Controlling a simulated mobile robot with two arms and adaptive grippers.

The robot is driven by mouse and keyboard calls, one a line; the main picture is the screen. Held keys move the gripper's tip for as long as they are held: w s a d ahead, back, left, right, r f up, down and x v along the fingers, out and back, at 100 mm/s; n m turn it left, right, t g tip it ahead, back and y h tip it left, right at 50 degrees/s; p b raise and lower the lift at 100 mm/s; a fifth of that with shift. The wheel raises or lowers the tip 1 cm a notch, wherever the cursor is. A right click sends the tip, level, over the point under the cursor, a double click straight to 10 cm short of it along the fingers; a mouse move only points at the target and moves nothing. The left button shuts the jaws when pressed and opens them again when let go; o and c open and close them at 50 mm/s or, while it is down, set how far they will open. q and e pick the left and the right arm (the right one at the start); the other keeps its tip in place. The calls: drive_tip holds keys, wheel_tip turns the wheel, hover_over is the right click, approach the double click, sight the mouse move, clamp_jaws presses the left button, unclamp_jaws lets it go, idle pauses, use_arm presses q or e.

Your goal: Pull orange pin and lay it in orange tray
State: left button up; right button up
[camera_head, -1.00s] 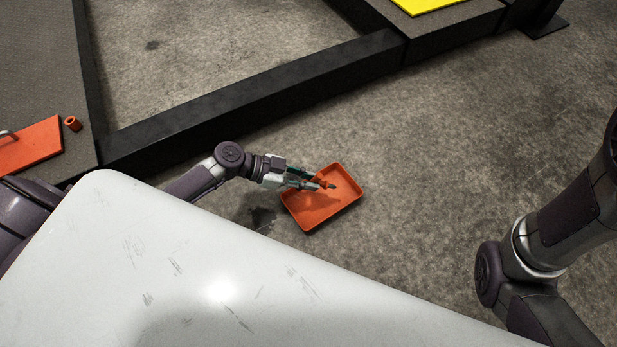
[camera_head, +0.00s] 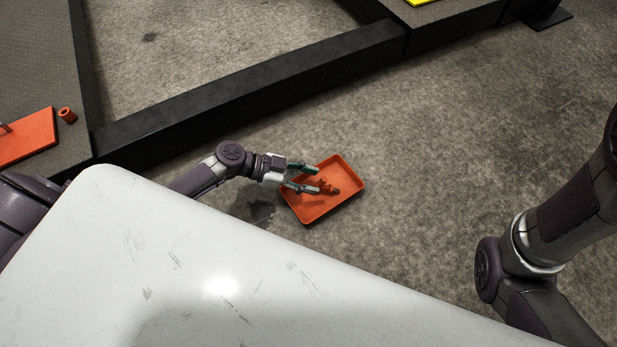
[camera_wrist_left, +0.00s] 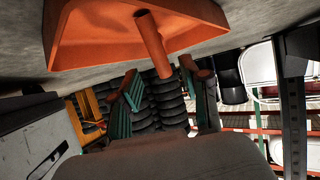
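The orange tray (camera_head: 345,204) lies on the concrete floor in the head view. My left gripper (camera_head: 312,179) is over the tray's left part. Its fingers are spread apart, with the pin just beyond their tips. In the left wrist view the tray (camera_wrist_left: 80,35) is at the top, and the pin (camera_wrist_left: 152,45) extends from it between the open fingers (camera_wrist_left: 165,100). Whether a finger still touches the pin is unclear. My right arm shows at the right, but its gripper is out of view.
A white surface (camera_head: 200,260) fills the lower left. A black beam (camera_head: 250,90) crosses behind the tray. An orange plate (camera_head: 25,138) and a small orange tube (camera_head: 67,115) are on the dark platform at left. Floor right of the tray is clear.

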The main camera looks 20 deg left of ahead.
use_arm(q)
drive_tip(key=shift+s+a+r, duration=0.1)
drive_tip(key=shift+a, duration=0.2)
drive_tip(key=v, duration=1.1)
drive_tip(key=shift+a, duration=0.2)
drive_tip(key=shift+s, duration=0.1)
